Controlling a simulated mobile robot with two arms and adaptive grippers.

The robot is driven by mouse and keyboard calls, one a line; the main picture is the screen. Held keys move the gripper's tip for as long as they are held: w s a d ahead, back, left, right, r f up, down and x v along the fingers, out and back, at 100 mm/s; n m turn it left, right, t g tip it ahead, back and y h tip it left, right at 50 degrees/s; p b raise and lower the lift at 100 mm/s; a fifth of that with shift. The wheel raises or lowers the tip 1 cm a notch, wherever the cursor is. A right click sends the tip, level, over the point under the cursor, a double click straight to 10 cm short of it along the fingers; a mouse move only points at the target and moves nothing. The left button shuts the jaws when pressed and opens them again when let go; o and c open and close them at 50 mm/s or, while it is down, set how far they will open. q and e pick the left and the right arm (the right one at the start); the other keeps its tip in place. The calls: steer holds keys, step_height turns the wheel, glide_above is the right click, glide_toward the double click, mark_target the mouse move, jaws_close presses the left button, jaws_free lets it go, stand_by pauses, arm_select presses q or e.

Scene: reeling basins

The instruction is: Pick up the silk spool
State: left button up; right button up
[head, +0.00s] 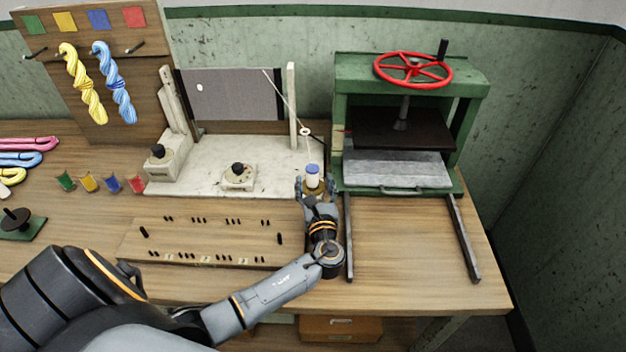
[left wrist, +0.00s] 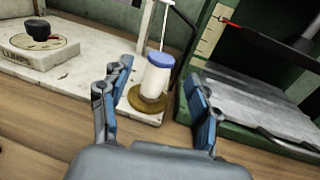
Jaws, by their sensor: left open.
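The silk spool (head: 313,177) is a white cylinder with a blue top. It stands upright on a round brass base near the right end of the pale reeling board, left of the green press. It also shows in the left wrist view (left wrist: 155,80), ahead of my fingers and between their lines. My left gripper (head: 314,188) is open and empty, just in front of the spool; in the left wrist view (left wrist: 158,100) its two blue-padded fingers are spread apart. The fingers partly hide the spool's base in the head view. My right gripper is not in view.
The green press (head: 465,110) with a red handwheel (head: 413,70) stands close on the right. A thin post (head: 291,105) rises behind the spool. A wooden peg board (head: 210,243) lies front left. Small coloured spools (head: 112,184) and hanging skeins (head: 83,85) are further left.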

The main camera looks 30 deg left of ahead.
mark_target(313, 174)
arm_select(q)
steer(key=shift+b+x, duration=0.4)
steer(key=shift+x, duration=0.5)
steer(key=b+x, duration=0.1)
steer(key=x, duration=0.1)
steer(key=shift+w+a+r, duration=0.2)
steer(key=shift+w+a, duration=0.25)
steer(key=shift+w, duration=0.2)
steer(key=shift+r, duration=0.15)
steer(key=c, duration=0.7)
jaws_close()
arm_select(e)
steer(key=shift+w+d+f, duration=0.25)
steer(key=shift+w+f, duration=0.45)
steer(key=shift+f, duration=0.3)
